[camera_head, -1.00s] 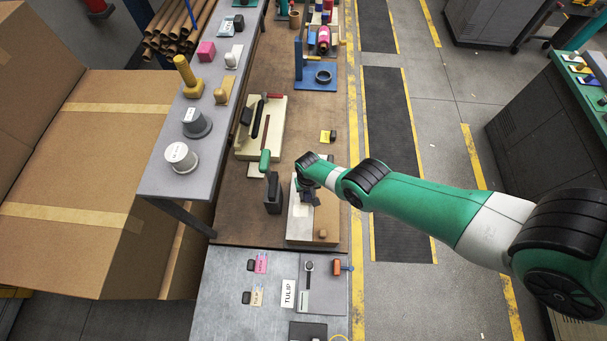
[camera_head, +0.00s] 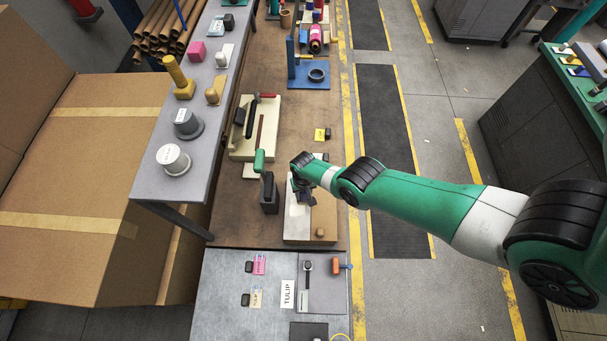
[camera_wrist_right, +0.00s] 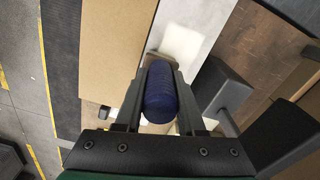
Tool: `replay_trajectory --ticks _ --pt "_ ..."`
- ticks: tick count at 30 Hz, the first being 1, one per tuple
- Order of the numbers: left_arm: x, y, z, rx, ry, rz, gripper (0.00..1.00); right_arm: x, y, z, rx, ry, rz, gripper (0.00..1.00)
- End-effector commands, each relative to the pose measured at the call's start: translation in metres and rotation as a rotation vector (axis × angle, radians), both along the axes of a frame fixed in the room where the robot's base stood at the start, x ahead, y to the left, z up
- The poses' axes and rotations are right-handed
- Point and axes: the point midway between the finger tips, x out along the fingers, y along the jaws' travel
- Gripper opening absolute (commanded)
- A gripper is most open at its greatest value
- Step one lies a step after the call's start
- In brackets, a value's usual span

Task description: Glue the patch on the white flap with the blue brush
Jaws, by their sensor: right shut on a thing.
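My right gripper (camera_head: 303,193) is shut on the blue brush, whose dark blue handle (camera_wrist_right: 160,92) stands between the fingers in the right wrist view. The gripper is over the white flap (camera_head: 295,225), a pale strip along the left of a brown board; the flap also shows in the right wrist view (camera_wrist_right: 200,15). A cream patch (camera_wrist_right: 182,44) lies on the pale strip just beyond the handle. I cannot tell whether the brush touches it. My left gripper is out of view.
A cream tray (camera_head: 242,143) lies farther back. A grey shelf (camera_head: 160,120) runs along the left.

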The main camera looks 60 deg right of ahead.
Motion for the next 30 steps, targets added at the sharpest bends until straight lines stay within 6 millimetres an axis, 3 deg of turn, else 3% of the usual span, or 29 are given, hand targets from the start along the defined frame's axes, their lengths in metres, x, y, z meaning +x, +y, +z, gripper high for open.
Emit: replay_trajectory --ticks 8,24,30 --pt "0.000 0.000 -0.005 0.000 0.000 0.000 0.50 0.003 0.001 -0.003 -0.001 -0.001 0.001 0.00" --pt "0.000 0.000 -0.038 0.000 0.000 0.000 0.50 0.037 0.016 -0.003 0.000 0.000 0.001 0.00" --pt "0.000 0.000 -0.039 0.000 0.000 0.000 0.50 0.041 0.018 0.000 0.000 0.000 0.000 0.00"
